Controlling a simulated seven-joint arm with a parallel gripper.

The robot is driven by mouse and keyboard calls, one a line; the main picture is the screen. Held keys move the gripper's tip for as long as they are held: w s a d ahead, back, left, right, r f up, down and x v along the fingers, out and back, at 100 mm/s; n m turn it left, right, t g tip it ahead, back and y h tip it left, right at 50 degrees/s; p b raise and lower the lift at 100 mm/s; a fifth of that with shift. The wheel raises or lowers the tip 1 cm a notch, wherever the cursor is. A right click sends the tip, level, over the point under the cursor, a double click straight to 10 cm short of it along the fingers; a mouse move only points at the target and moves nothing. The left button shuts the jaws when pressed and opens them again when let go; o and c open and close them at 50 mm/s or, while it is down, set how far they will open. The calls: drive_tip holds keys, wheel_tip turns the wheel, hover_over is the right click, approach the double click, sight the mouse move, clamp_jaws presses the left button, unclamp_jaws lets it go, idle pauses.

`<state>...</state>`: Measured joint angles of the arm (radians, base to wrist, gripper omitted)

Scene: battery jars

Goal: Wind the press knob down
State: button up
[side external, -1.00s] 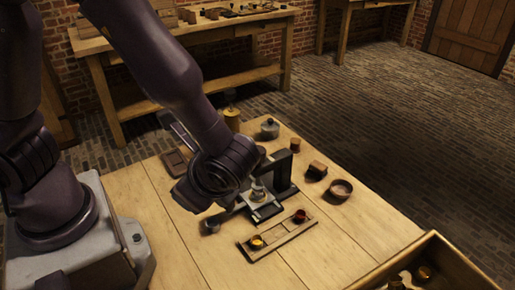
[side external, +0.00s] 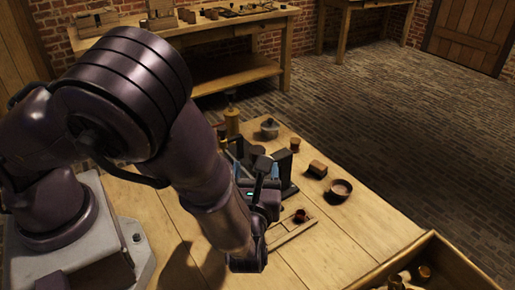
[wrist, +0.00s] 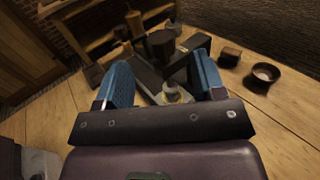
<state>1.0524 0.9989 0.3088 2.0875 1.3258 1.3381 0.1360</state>
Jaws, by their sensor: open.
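The dark press (side external: 286,172) stands on the wooden table, partly hidden by my arm in the side view. In the wrist view its dark round knob (wrist: 160,44) stands up beyond the fingertips, roughly in line with the gap between them. My gripper (wrist: 162,76) is open, with two blue fingers apart and nothing held. In the side view my gripper (side external: 256,174) is beside the press; contact with the knob cannot be told. A small pale-topped jar (wrist: 174,92) sits low at the press, partly hidden by the gripper.
A wooden rack (side external: 294,235) with a reddish cup (side external: 301,216) lies in front of the press. A wooden block (side external: 317,169) and a bowl (side external: 341,188) stand to its right. A lidded pot (side external: 269,129) and brass bottle (side external: 232,121) are behind. A crate (side external: 449,264) is front right.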

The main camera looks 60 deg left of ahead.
sight(257, 155)
drive_tip(key=x, duration=0.7)
drive_tip(key=shift+w+a, duration=0.15)
drive_tip(key=shift+a, duration=0.05)
drive_tip(key=c, duration=0.9)
